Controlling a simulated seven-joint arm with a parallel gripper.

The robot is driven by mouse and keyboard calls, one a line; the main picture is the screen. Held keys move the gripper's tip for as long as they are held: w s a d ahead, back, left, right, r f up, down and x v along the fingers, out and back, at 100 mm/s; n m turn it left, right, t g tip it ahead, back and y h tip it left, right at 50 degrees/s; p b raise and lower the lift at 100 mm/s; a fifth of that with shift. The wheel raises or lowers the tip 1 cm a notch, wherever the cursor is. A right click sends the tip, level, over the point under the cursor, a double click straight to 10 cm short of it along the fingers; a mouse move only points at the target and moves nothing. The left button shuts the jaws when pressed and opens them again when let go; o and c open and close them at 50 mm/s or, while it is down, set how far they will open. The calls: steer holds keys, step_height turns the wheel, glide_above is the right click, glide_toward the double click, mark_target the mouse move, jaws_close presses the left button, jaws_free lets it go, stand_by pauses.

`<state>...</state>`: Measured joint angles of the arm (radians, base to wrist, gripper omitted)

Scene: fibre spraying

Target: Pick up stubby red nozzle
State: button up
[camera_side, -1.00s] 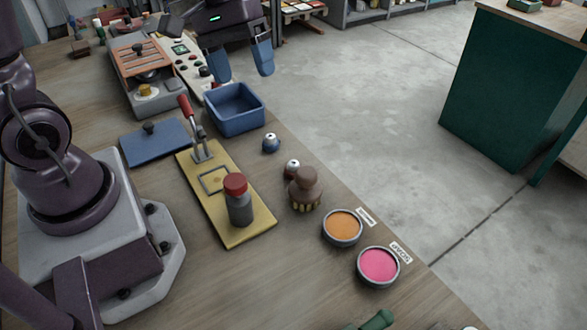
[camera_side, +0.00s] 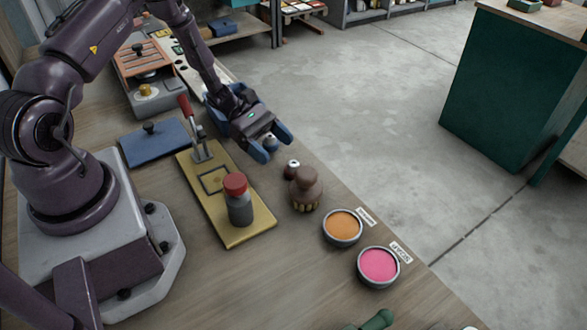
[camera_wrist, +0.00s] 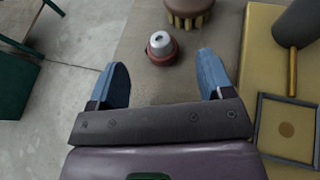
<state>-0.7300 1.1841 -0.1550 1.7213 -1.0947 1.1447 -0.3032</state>
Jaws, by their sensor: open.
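The stubby red nozzle (camera_side: 291,170) stands upright on the table, with a dark red base and a silver-white top. It also shows in the wrist view (camera_wrist: 160,50), ahead of the gap between my fingertips. My gripper (camera_side: 275,144) is open just behind the red nozzle in the side view, fingers pointing toward it and not around it. In the wrist view my gripper's two blue fingers (camera_wrist: 163,66) are spread apart.
A brown knob-handled brush (camera_side: 306,190) stands close beyond the red nozzle. The yellow plate (camera_side: 242,234) carries a red-capped bottle (camera_side: 239,202) and a red-handled clamp (camera_side: 186,110). Orange (camera_side: 342,227) and pink (camera_side: 378,266) bowls lie nearer the table's edge. My arm partly hides the blue bin.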

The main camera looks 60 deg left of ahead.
mark_target(294, 163)
steer(key=x, duration=0.6)
steer(key=shift+d+f, duration=0.1)
steer(key=shift+d, duration=0.1)
steer(key=c, duration=1)
